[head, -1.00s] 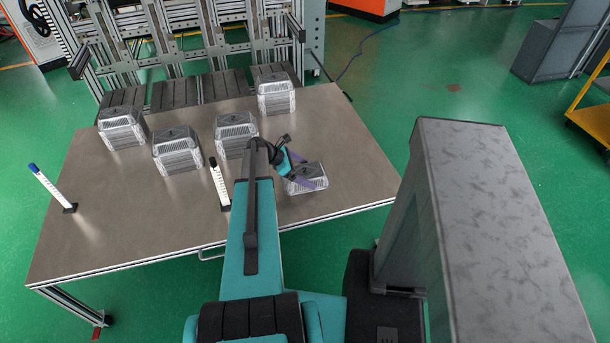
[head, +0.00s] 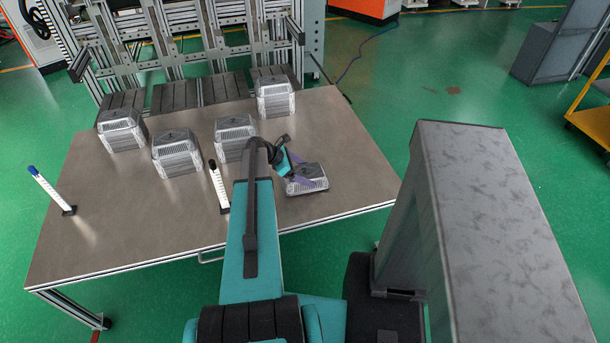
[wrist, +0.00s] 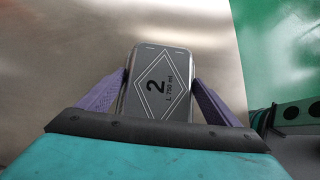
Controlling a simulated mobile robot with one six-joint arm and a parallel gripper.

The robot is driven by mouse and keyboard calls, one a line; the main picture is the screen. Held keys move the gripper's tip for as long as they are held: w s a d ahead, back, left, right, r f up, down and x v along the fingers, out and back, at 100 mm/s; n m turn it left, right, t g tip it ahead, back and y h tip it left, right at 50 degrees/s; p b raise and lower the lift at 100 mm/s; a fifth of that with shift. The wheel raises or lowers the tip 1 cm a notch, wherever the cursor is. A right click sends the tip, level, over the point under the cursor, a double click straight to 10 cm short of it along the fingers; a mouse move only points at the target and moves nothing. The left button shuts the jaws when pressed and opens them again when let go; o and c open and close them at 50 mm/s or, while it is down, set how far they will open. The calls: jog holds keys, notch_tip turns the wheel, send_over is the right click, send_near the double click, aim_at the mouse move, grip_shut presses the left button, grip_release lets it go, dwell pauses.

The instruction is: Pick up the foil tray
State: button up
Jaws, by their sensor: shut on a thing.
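The foil tray (head: 316,178) is a small silvery tray at the right front of the table. My gripper (head: 299,172) reaches it from the left with purple fingers, shut on the tray. In the wrist view, the foil tray (wrist: 160,62) shows a grey lid with a diamond outline and a large "2". My gripper (wrist: 160,82) has one purple finger against each long side of it. The tray's near end is hidden behind my gripper's body. I cannot tell whether the tray is clear of the table.
Several stacks of similar trays, one of them a stack (head: 178,153), stand along the back of the table (head: 130,220). A blue-topped white post (head: 47,187) and a black-topped white post (head: 218,185) stand at the left and middle.

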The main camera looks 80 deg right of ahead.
jog(key=shift+r, duration=0.45)
jog(key=shift+a+r+b, duration=0.3)
jog(key=shift+a+r, duration=0.1)
jog(key=shift+r, duration=0.35)
jog(key=a, duration=0.5)
jog(key=a+r+b, duration=0.1)
jog(key=a, duration=0.4)
jog(key=a+b, duration=0.1)
jog(key=a, duration=0.4)
jog(key=shift+a+r, duration=0.1)
jog(key=shift+r, duration=0.15)
jog(key=shift+s, duration=0.1)
